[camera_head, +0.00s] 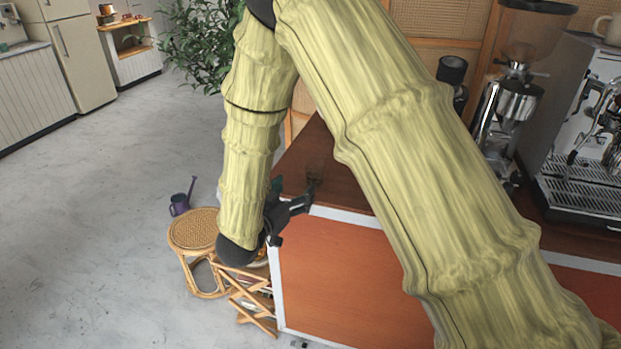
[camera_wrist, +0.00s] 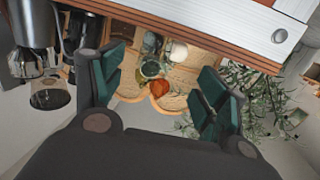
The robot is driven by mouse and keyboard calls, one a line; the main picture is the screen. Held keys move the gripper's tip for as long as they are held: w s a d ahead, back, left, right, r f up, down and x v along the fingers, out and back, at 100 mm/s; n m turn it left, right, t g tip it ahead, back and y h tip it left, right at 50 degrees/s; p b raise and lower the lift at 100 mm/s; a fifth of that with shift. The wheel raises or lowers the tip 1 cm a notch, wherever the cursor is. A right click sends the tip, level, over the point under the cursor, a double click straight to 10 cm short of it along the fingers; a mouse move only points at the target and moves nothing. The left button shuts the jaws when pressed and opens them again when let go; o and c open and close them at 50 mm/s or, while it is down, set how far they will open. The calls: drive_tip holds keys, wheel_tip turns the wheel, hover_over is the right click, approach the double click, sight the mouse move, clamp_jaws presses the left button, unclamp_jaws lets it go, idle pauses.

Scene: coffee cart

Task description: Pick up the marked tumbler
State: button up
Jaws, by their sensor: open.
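My gripper (camera_head: 294,194) is at the near left corner of the brown counter, with its fingers pointing toward the counter top. In the wrist view my gripper (camera_wrist: 162,82) has its two green-padded fingers wide apart, with nothing held between them.
The counter (camera_head: 335,190) has an orange front panel (camera_head: 340,270) with a pale edge. A coffee grinder (camera_head: 512,100) and espresso machine (camera_head: 590,150) stand at right. Open floor lies farther left.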

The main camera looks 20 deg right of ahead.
sight(310, 175)
drive_tip(key=shift+m+h, duration=0.3)
drive_tip(key=x, duration=0.3)
drive_tip(key=r+x, duration=0.1)
drive_tip(key=x, duration=0.1)
drive_tip(key=shift+w+p, duration=0.3)
drive_tip(key=shift+p, duration=0.1)
drive_tip(key=shift+s+d+f+p+x, duration=0.1)
drive_tip(key=shift+f+p+x, duration=0.1)
drive_tip(key=shift+x, duration=0.7)
drive_tip(key=shift+s+d+f+p+x, duration=0.15)
drive_tip(key=shift+p+x, duration=0.1)
drive_tip(key=shift+x, duration=0.7)
drive_tip(key=shift+s+f+p+x, duration=0.1)
drive_tip(key=shift+f+p+x, duration=0.1)
drive_tip(key=shift+x, duration=0.7)
drive_tip(key=c, duration=1.2)
drive_tip(key=shift+o, duration=0.2)
drive_tip(key=shift+r, duration=0.25)
